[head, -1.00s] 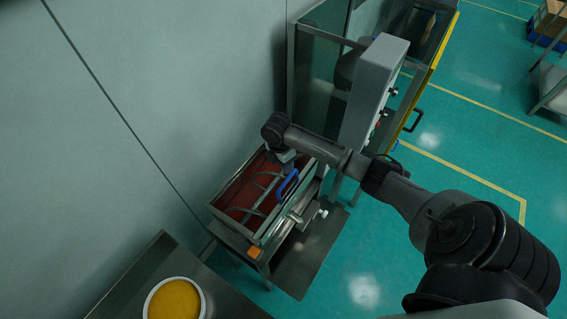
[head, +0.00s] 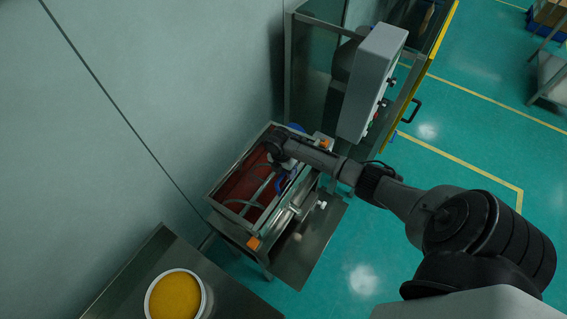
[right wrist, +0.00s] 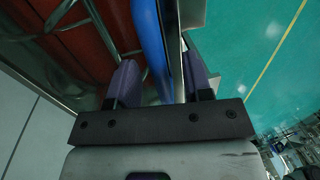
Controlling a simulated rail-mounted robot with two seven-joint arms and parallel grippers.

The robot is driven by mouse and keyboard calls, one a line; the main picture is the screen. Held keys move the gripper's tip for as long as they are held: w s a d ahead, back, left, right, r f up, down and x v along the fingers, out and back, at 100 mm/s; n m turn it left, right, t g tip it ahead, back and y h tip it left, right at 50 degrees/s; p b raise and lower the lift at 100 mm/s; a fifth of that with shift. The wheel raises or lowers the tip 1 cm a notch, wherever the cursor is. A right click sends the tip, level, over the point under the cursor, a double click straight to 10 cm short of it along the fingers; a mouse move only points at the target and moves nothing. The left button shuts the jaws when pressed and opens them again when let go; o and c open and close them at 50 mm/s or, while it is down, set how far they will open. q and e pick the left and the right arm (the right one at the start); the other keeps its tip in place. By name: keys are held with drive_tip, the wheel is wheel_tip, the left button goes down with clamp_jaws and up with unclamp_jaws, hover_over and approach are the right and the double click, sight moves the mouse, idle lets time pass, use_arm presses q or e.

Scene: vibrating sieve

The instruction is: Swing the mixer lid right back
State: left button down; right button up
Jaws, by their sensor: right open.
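The mixer (head: 222,213) is a steel trough with a dark red inside and curved metal mixing bars. I cannot clearly make out a separate lid panel; it may be see-through. A blue handle (head: 286,186) shows at the trough's right side. My right gripper (head: 283,168) is at this handle, partly hidden by its own wrist. In the right wrist view, my gripper (right wrist: 160,82) is open, with the blue handle (right wrist: 150,40) between its two purple-grey fingers, apparently not squeezed. My left gripper is out of view.
A grey control box (head: 372,85) stands close behind the mixer, beside a glass-sided cabinet. A wall rises on the left. A steel table (head: 230,296) with a bowl of yellow material (head: 175,296) is at the front. Green floor (head: 440,165) is clear on the right.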

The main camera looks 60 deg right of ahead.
drive_tip(key=shift+s+f, duration=0.2)
drive_tip(key=shift+f, duration=1.2)
clamp_jaws()
drive_tip(key=shift+r, duration=0.1)
drive_tip(key=shift+w+r+p, duration=0.25)
drive_tip(key=shift+r+p, duration=0.25)
drive_tip(key=shift+r, duration=0.15)
drive_tip(key=shift+w+r+p, duration=0.25)
drive_tip(key=shift+r+p, duration=0.25)
drive_tip(key=shift+r, duration=0.1)
drive_tip(key=shift+w+r+p, duration=0.3)
drive_tip(key=shift+r+p, duration=0.1)
drive_tip(key=shift+r, duration=0.15)
drive_tip(key=shift+w+r+p, duration=0.25)
drive_tip(key=shift+r+p, duration=0.1)
drive_tip(key=shift+r, duration=0.2)
